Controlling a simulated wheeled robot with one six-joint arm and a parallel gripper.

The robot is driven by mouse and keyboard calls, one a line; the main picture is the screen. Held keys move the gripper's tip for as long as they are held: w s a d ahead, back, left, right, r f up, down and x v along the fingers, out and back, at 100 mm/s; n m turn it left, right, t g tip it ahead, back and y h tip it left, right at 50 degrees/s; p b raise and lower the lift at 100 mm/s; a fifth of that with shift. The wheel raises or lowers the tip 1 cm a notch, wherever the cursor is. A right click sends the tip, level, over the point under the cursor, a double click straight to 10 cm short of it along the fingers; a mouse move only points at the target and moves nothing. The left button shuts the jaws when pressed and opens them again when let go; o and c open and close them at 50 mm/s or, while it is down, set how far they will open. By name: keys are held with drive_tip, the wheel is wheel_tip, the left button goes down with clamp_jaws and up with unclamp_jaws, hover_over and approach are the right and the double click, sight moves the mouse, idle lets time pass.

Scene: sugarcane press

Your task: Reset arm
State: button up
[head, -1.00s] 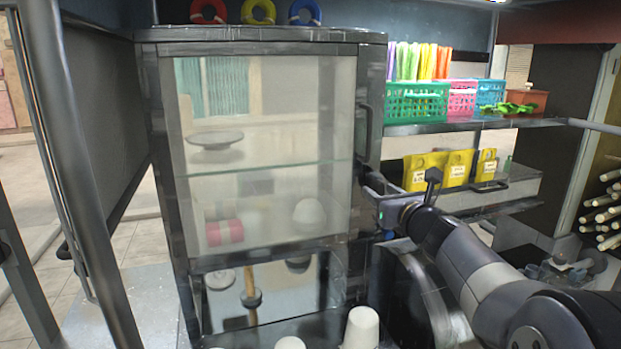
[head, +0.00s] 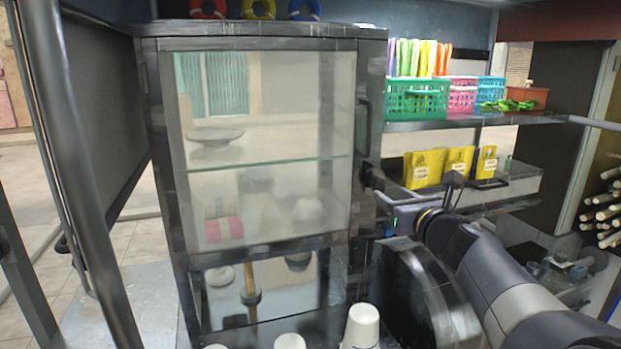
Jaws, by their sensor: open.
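My gripper (head: 376,190) is at the middle right of the head view, at the end of my dark arm coming in from the lower right. Its fingers point left, close to the right side of the glass-fronted cabinet (head: 262,40), below the cabinet's dark handle. The fingertips are small and partly lost against the dark frame. I see nothing held in the gripper. The cabinet's glass door is closed.
White cups (head: 361,326) stand at the bottom, below the cabinet. A shelf (head: 470,122) with coloured baskets (head: 416,98) is at the right, with yellow pouches (head: 425,168) below it. Cane stalks (head: 606,215) lie at the far right. A dark round machine part (head: 425,290) is under my arm.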

sight(381, 188)
drive_tip(key=p+x, duration=0.1)
drive_tip(key=x, duration=0.3)
drive_tip(key=shift+w+a, duration=0.15)
drive_tip(key=shift+w, duration=0.4)
drive_tip(key=shift+s+n+b, duration=0.1)
drive_tip(key=shift+n+b, duration=0.3)
drive_tip(key=shift+n, duration=0.8)
drive_tip(key=n, duration=0.7)
drive_tip(key=n+p, duration=0.1)
drive_tip(key=n, duration=0.3)
drive_tip(key=shift+n+p, duration=0.3)
drive_tip(key=shift+p, duration=0.05)
drive_tip(key=shift+n+p, duration=1.2)
drive_tip(key=shift+n, duration=0.7)
